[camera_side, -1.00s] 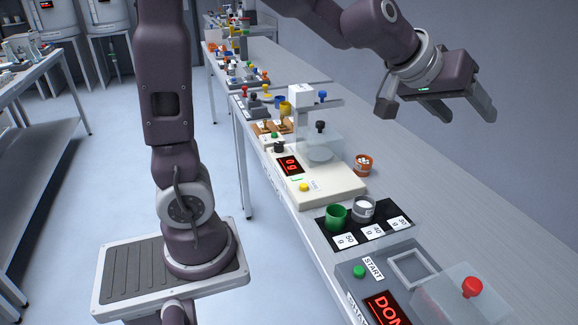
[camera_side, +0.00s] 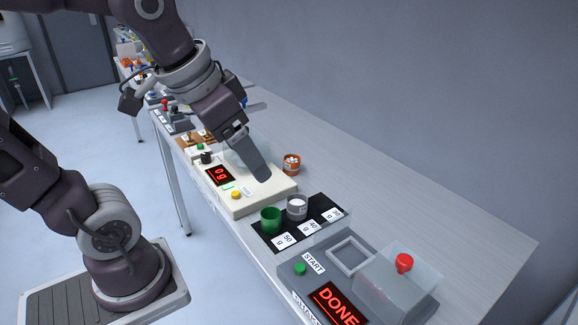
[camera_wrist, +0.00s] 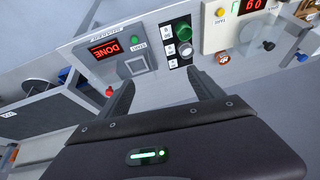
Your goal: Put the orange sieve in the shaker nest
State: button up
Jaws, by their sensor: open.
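The orange sieve (camera_side: 292,165) is a small round cup with white pieces in it. It stands on the bench right beside the white scale, and it also shows near the top right of the wrist view (camera_wrist: 222,58). The shaker nest (camera_side: 350,255) is a grey square frame on top of the grey shaker and looks empty. It shows in the wrist view (camera_wrist: 135,66) too. My gripper (camera_side: 257,165) points down in front of the scale in the side view, its far finger hidden. In the wrist view my gripper (camera_wrist: 165,88) has its fingers wide apart with nothing between them.
The shaker (camera_side: 320,278) shows DONE and has a clear cover with a red knob (camera_side: 404,263). A black mat (camera_side: 325,208) holds a green cup (camera_side: 271,220) and a grey cup (camera_side: 297,208). The scale (camera_side: 235,202) reads zero. The bench toward the wall is bare.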

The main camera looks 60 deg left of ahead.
jog(key=w+a+f, duration=0.1)
jog(key=w+a, duration=0.2)
jog(key=w, duration=0.3)
jog(key=w+a+f, duration=0.1)
jog(key=w+a, duration=0.3)
jog(key=w, duration=0.3)
jog(key=m+h, duration=0.1)
send_over(291, 158)
jog(key=s, duration=0.3)
notch_tip(291, 158, down, 20)
jog(key=shift+g, duration=0.3)
jog(key=x, duration=0.7)
jog(key=shift+w+r, duration=0.1)
jog(key=shift+w, duration=0.1)
jog(key=shift+r, duration=0.1)
grip_shut()
